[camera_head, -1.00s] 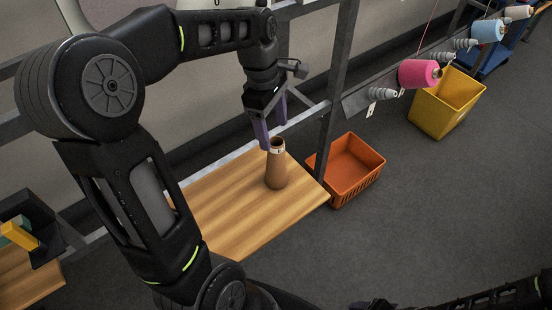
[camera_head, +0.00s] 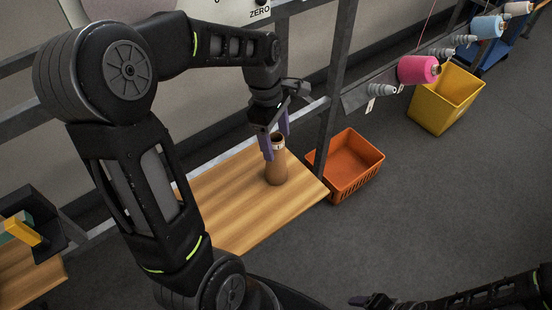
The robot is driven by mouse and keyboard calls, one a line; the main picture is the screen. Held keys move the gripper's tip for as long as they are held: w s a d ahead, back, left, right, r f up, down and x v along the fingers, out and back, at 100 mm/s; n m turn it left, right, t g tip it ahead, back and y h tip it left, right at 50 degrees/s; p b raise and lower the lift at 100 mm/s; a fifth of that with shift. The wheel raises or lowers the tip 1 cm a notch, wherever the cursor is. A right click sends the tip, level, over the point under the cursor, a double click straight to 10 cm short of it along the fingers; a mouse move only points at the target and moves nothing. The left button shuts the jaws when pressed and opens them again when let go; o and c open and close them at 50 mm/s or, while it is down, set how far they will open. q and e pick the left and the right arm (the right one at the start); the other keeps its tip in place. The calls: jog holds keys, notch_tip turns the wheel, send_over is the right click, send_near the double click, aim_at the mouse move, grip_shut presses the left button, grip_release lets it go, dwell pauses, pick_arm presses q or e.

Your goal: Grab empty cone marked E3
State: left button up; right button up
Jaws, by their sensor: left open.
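A brown cone (camera_head: 276,170) stands upright on the wooden shelf board (camera_head: 235,208), with a pale band near its top; any marking is too small to read. My left gripper (camera_head: 276,148) points down at the cone's top, with its purple fingers apart, one on each side of the upper end as seen here. I cannot tell whether the fingers touch the cone. My right arm (camera_head: 460,300) shows at the bottom right, with its gripper end dark and partly cut off.
An orange basket (camera_head: 372,178) and a yellow bin (camera_head: 432,118) stand on the floor to the right. A pink yarn cone (camera_head: 418,69) and a blue one (camera_head: 487,29) sit on a rail with several grey holders. A metal post (camera_head: 328,110) rises close to the right of my left gripper.

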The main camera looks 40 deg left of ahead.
aim_at(276, 159)
pick_arm(q)
jog(key=shift+d+f, duration=0.2)
jog(key=shift+f, duration=1.25)
grip_shut()
